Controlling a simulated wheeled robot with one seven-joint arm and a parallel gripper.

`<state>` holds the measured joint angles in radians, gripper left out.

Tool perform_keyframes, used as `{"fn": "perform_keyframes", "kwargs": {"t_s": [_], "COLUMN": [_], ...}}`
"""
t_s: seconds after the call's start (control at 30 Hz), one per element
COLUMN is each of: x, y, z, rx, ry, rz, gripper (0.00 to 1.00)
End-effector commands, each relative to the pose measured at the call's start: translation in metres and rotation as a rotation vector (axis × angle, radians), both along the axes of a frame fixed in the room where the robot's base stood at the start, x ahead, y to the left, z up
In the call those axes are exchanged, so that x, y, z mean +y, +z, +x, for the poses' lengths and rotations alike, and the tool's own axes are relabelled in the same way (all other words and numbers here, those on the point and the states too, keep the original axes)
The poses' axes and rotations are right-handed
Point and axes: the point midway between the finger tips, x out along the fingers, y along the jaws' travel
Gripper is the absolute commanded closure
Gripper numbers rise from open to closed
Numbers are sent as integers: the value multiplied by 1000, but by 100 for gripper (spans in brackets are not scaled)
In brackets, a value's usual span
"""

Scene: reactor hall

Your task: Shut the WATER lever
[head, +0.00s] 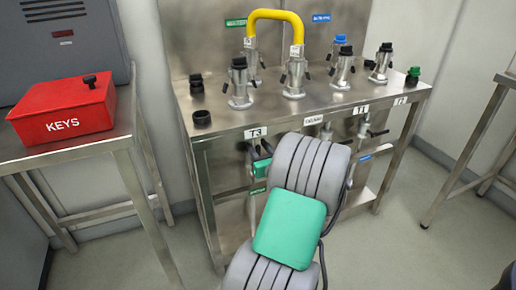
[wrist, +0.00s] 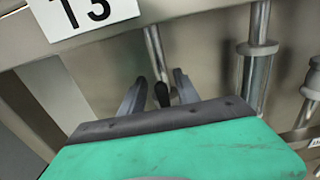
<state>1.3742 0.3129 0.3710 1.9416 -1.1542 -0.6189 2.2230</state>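My gripper (wrist: 160,85) is open, its two dark fingers spread apart in the wrist view. A thin metal lever with a black tip (wrist: 162,94) shows between the fingers, with a gap on both sides; I cannot tell if it is touched. A T3 label (wrist: 92,14) is just above it. In the head view my gripper (head: 259,152) is under the bench's front edge, below the T3 label (head: 256,132), partly hidden by my arm. Other levers with metal stems (head: 364,130) hang below T1. No WATER label is readable, so I cannot tell which lever it names.
The steel bench (head: 215,150) carries several capped metal couplings (head: 239,85) and a yellow hose (head: 275,15). A red KEYS box (head: 65,110) stands on a side table at left. Pipes (wrist: 257,70) run right of the gripper. Open floor (head: 400,240) lies at right.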

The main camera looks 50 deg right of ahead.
Motion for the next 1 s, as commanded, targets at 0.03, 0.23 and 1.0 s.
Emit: {"fn": "perform_keyframes", "kwargs": {"t_s": [0.03,0.23,1.0], "x": [0,-1,-1], "y": [0,0,0], "z": [0,-1,-2], "rx": [0,0,0], "ry": [-1,-2,-2], "rz": [0,0,0], "gripper": [62,74,100]}}
